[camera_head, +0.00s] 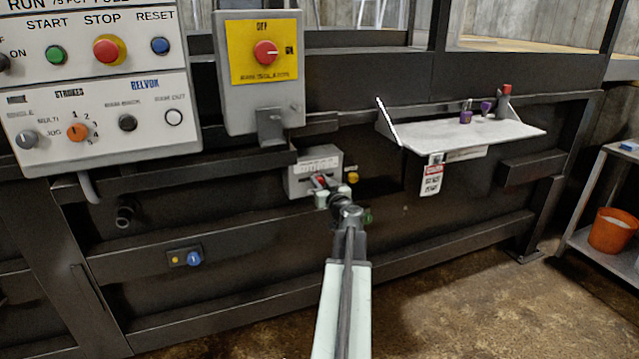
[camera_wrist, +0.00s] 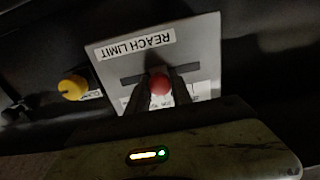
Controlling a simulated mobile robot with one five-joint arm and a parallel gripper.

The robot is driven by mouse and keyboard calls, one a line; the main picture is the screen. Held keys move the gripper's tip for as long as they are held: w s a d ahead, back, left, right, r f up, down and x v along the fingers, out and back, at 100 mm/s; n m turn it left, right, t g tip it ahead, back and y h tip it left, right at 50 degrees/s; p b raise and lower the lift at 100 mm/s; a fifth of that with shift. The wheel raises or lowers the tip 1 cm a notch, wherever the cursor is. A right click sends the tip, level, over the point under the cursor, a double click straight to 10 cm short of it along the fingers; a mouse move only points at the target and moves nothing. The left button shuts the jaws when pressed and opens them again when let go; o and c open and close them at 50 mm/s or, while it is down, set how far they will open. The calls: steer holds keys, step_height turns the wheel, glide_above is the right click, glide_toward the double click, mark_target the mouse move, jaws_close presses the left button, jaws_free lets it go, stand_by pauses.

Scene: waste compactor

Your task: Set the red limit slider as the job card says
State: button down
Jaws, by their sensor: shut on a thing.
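The red limit slider knob (camera_wrist: 159,84) shows in the wrist view between the two dark fingers of my gripper (camera_wrist: 160,92), which is shut on it. The slider's grey plate (camera_wrist: 200,50) carries a "REACH LIMIT" label, upside down in this view, and a dark slot runs sideways through it. The fingers hide part of the scale strip below the slot. In the head view the plate (camera_head: 328,160) is mounted below the yellow isolator box, with my gripper (camera_head: 322,183) at its lower front. The job card is not clearly identifiable; a red-headed tag (camera_head: 431,177) hangs from the white shelf, its text unreadable.
A yellow knob (camera_wrist: 73,88) sits beside the plate, also seen in the head view (camera_head: 352,178). The control panel (camera_head: 95,85) and isolator box (camera_head: 262,75) are up left. A white shelf (camera_head: 470,132) juts out at right. Clear floor lies at lower right.

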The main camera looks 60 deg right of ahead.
mark_target(301, 180)
stand_by(0.5)
steer(key=shift+w+a, duration=0.85)
steer(key=shift+a, duration=0.3)
steer(key=shift+w+a, duration=0.8)
steer(key=shift+a, duration=0.3)
steer(key=c, duration=1.2)
jaws_free()
steer(key=shift+o, duration=0.2)
steer(key=shift+a, duration=0.1)
